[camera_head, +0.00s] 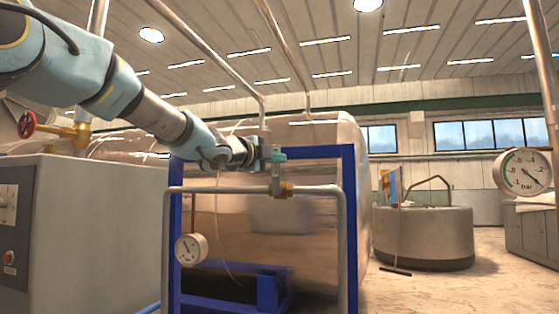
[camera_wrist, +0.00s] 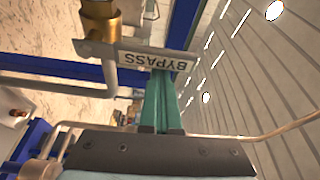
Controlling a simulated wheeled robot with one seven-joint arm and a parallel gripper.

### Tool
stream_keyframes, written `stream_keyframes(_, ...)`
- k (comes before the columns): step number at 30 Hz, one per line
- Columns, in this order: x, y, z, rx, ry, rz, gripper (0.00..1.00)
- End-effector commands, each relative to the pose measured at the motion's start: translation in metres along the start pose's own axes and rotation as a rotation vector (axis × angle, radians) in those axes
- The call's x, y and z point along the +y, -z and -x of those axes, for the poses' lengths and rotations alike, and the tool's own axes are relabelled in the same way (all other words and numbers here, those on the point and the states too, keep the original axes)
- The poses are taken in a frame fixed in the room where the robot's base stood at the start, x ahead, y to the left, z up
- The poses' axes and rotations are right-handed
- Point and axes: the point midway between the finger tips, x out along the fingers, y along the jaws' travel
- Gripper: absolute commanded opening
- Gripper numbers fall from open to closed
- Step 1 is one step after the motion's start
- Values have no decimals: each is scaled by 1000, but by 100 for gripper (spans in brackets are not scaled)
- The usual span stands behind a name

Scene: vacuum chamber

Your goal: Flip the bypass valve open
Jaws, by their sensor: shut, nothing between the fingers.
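The bypass valve has a brass body (camera_head: 285,189) on the horizontal grey pipe, and the brass also shows in the wrist view (camera_wrist: 98,18). A flat grey plate (camera_head: 276,178), which looks like its lever, stands upright from the valve, across the pipe. In the wrist view this plate carries the label BYPASS (camera_wrist: 157,60), seen upside down. My gripper (camera_head: 279,156) is at the plate's upper end. Its teal fingers (camera_wrist: 161,80) are closed together with nothing between them. Their tips reach the plate's edge; I cannot tell whether they touch it.
A blue frame (camera_head: 348,190) stands around the valve, before a large metal vessel (camera_head: 345,150). A small gauge (camera_head: 190,248) hangs below the pipe at left.

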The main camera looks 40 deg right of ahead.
Motion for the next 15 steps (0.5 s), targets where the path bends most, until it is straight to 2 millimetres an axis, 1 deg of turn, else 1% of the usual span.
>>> stream_keyframes(8,0,-8,2,-4,22,62,0)
stream_keyframes(15,1,-21,7,-5,72,204,0)
